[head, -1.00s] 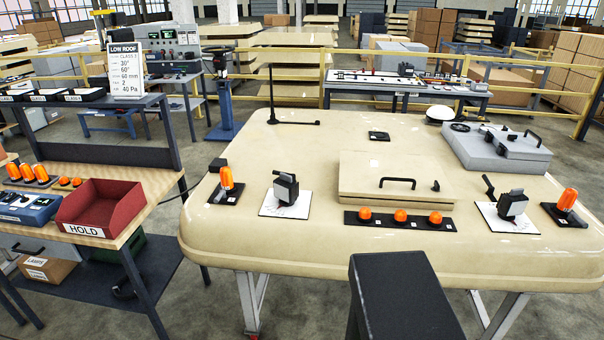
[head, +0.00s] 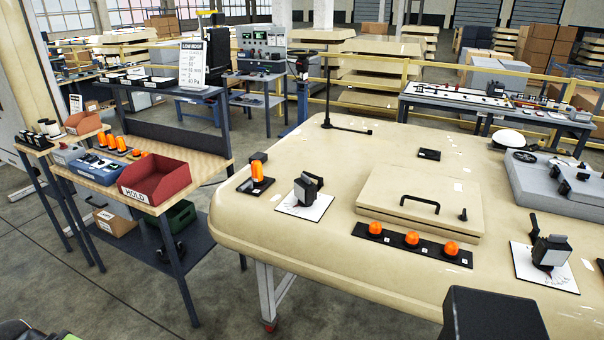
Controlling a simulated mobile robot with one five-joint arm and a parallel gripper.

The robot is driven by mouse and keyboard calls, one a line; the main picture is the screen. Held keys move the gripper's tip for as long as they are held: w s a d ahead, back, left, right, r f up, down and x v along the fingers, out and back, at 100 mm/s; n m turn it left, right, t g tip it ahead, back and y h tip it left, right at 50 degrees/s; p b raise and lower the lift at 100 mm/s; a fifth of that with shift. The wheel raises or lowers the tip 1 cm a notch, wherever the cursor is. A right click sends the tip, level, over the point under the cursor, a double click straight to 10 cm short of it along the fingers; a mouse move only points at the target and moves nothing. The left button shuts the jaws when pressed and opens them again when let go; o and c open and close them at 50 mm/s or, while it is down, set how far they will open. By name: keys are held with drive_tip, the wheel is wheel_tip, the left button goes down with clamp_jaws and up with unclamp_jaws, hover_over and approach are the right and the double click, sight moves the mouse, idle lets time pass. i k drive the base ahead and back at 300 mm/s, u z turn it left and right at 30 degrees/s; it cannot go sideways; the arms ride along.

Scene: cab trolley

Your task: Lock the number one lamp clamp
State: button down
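Two dark clamp-like devices stand on white marked plates on the cream roof panel (head: 340,235). The left device (head: 308,188) is beside an upright orange lamp (head: 257,173) on a black base. The right device (head: 551,251) has a raised dark lever at its left. No readable number shows which is number one, and I cannot tell whether either is locked. My gripper is not in view.
A strip with three orange domes (head: 412,240) lies in front of a cream hatch (head: 415,197) with a handle. At left, a workbench holds a red HOLD bin (head: 155,180). A thin dark post (head: 327,95) rises from the panel's far left corner. Floor shows between bench and panel.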

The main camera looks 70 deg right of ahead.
sight(320, 179)
drive_tip(key=z, duration=1)
drive_tip(key=i, duration=0.65)
drive_tip(key=u, duration=0.1)
